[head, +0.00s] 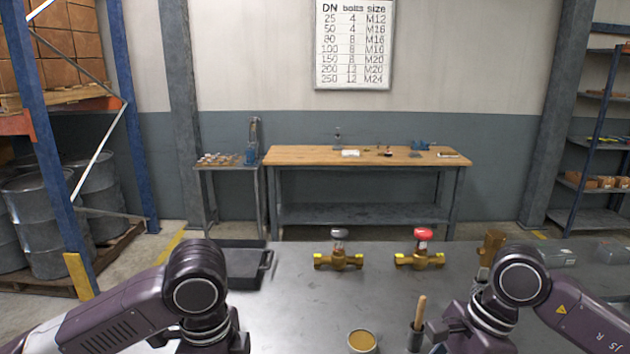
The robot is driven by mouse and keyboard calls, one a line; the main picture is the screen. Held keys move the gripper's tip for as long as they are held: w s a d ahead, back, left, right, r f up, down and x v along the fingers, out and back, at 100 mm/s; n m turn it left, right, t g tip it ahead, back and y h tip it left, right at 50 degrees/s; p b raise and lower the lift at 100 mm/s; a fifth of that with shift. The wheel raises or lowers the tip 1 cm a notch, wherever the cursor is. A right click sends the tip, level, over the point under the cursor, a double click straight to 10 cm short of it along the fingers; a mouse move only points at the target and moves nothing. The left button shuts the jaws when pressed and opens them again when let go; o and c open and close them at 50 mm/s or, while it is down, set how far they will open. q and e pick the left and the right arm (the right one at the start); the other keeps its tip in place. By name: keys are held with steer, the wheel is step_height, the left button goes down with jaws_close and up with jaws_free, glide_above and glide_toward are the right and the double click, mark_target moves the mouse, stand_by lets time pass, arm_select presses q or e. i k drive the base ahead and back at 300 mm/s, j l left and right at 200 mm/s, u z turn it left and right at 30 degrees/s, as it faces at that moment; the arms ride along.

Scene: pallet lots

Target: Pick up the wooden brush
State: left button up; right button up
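The brush's lower end is hidden inside the cup.
An open tin of yellow-brown stuff (362,342) stands left of the cup. Two brass valves, one grey-topped (338,258) and one red-topped (420,256), stand farther back on the grey table (310,300). A black tray (240,268) lies at left. The table's middle is clear.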

mark_target(423, 301)
steer(key=k, duration=1.25)
